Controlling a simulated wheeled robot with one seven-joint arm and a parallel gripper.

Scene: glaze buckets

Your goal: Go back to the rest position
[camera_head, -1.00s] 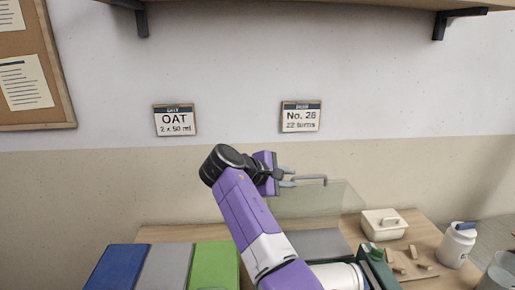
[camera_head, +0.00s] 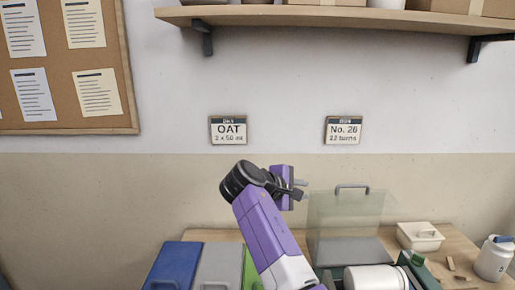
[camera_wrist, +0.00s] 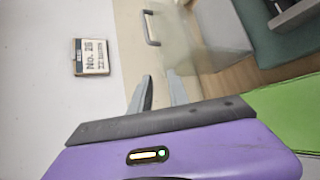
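My gripper (camera_head: 299,188) is raised above the workbench, in front of the wall, with my purple arm reaching up to it. In the wrist view its two grey fingers (camera_wrist: 159,78) stand apart with nothing between them, so it is open and empty. A clear panel (camera_head: 335,225) with a grey handle (camera_head: 352,187) stands raised over the bench, just right of my gripper. The handle also shows in the wrist view (camera_wrist: 150,28), beyond the fingers and apart from them.
Blue (camera_head: 173,266), grey (camera_head: 218,266) and green (camera_head: 251,272) blocks or bins lie at the bench's left. A cream lidded box (camera_head: 419,238), a white jar (camera_head: 493,259) and a white cylinder (camera_head: 375,279) are at right. A shelf (camera_head: 340,17) hangs above. Signs reading OAT (camera_head: 228,130) and No. 26 (camera_head: 343,131) are on the wall.

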